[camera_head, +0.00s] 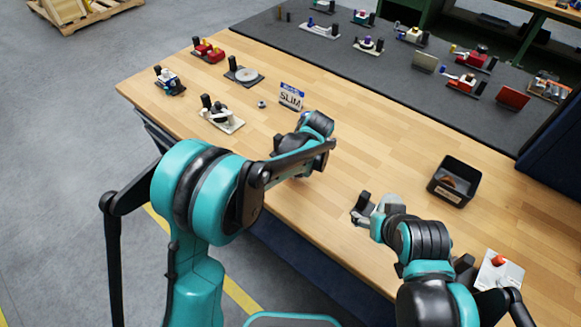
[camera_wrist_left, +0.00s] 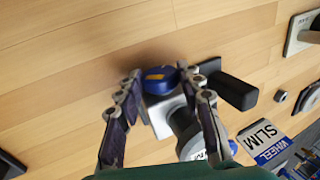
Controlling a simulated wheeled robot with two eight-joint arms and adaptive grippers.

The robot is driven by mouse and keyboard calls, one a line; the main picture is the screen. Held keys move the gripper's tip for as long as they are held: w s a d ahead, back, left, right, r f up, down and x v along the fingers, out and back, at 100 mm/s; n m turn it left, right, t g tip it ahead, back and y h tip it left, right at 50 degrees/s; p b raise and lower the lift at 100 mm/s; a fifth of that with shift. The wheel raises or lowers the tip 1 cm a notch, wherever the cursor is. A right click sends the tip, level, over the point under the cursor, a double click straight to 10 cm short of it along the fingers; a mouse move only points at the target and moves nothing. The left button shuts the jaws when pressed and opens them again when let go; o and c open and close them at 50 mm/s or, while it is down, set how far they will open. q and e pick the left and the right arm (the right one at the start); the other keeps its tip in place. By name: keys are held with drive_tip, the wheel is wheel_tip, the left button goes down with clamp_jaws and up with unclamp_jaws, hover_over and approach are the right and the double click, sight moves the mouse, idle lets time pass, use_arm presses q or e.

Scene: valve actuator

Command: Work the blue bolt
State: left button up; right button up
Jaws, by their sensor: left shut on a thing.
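The blue bolt (camera_wrist_left: 159,75) shows in the left wrist view as a round blue head with a small orange mark. It sits at a pale metal block (camera_wrist_left: 165,115) with a grey cylindrical part beside it. My left gripper (camera_wrist_left: 163,86) is shut on the blue bolt, one finger on each side. In the head view my left arm hides the bolt and most of this gripper. My right gripper (camera_head: 361,209) is over the table's front part, away from the bolt; its finger gap is unclear.
A sign reading SLIM (camera_head: 291,97) stands just behind my left wrist. Several small valve devices stand at the table's left. A black bin (camera_head: 454,181) is at the right, near a white plate with a red knob (camera_head: 498,262). The middle wood is clear.

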idle(0.3)
use_arm(q)
drive_tip(key=o, duration=1.2)
drive_tip(key=v, duration=1.2)
drive_tip(key=shift+s+d+f, duration=0.1)
drive_tip(key=shift+s+d, duration=0.05)
